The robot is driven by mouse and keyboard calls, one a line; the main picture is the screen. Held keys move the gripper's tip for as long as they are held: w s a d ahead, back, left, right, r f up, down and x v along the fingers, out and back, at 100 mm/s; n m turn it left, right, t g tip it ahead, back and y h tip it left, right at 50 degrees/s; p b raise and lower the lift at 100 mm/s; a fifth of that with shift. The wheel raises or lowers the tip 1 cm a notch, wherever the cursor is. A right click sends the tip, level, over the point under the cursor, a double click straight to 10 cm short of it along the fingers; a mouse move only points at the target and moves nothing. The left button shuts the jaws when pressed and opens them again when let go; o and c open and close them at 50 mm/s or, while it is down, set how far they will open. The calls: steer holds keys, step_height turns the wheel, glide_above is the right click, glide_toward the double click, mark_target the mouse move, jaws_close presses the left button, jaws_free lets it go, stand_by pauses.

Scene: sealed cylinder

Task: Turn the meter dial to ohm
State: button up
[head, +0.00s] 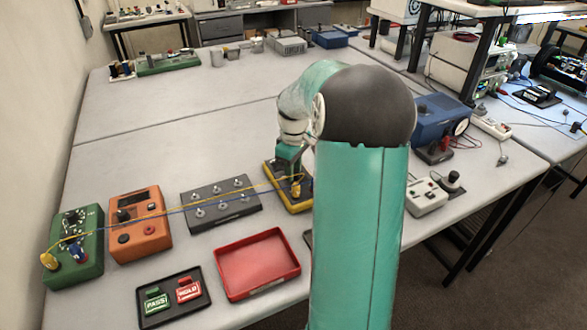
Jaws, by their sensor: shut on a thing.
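The meter (302,205) is a dark flat instrument with a yellow edge, lying on the bench left of my arm. A yellow plug (296,188) stands on its near part. My gripper (287,166) points down onto the far part of the meter and is shut on the dial there. The fingers and wrist hide the dial, so its pointer and markings cannot be read. Yellow and blue leads (165,212) run from the meter to a green box (88,268) at the far left, which has its own black knob.
An orange box (150,243) and a grey switch panel (238,215) stand under the leads. A red tray (257,265) and a black tray (140,318) with PASS and HOLD tags lie in front. The bench behind the meter is clear.

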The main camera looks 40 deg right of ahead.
steer(key=m, duration=1.2)
steer(key=shift+d+m, duration=0.1)
steer(key=shift+m, duration=0.3)
stand_by(0.3)
steer(key=o, duration=1)
steer(key=shift+c, duration=0.2)
step_height(320, 180, up, 14)
